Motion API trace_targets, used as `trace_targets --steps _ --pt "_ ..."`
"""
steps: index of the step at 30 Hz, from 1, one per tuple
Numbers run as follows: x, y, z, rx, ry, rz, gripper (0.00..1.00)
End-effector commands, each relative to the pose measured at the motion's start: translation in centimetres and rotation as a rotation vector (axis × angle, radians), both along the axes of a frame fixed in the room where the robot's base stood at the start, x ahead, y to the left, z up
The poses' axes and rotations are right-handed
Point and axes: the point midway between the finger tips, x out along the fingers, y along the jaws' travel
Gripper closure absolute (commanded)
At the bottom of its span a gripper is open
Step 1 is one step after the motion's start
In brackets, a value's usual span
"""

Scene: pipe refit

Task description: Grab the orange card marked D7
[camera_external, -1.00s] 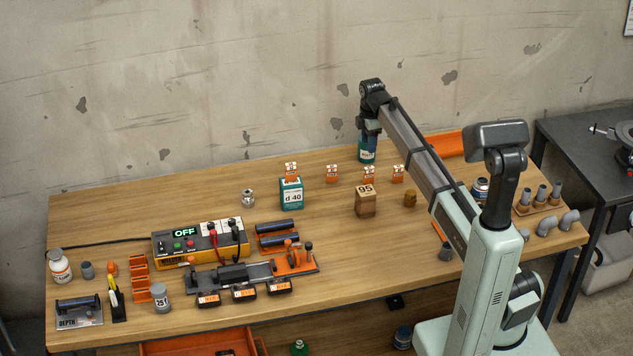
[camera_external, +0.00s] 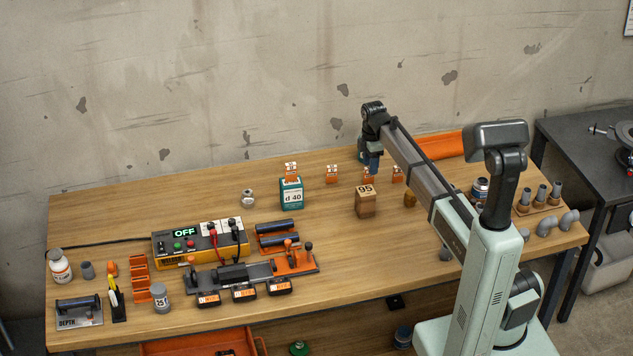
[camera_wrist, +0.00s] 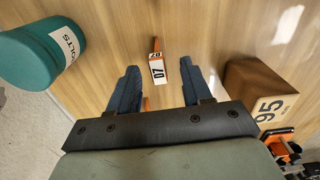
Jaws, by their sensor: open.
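The orange card marked D7 (camera_wrist: 157,68) stands on the table in the wrist view, with a white label, between and beyond my two fingertips. In the external view the orange card (camera_external: 367,175) just below my gripper (camera_external: 374,163) appears to be the same one, partly covered by it. My gripper (camera_wrist: 159,75) is open and empty, its blue fingers spread on either side of the card. I see no contact with the card.
A wooden block marked 95 (camera_wrist: 257,92) stands close on the right in the wrist view, and a teal BOLTS can (camera_wrist: 40,52) on the left. Other orange cards (camera_external: 332,174) stand nearby, one (camera_external: 291,170) at the teal d 40 box (camera_external: 291,195).

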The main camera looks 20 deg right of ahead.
Motion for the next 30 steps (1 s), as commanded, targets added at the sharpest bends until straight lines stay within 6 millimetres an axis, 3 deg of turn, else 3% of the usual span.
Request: trace_targets --steps 10,19,30 --pt "0.2 0.3 -4.2 0.000 0.001 0.001 0.51" --pt "0.2 0.3 -4.6 0.000 -0.001 0.001 0.52" --pt "0.2 0.3 -4.6 0.000 0.000 0.001 0.87"
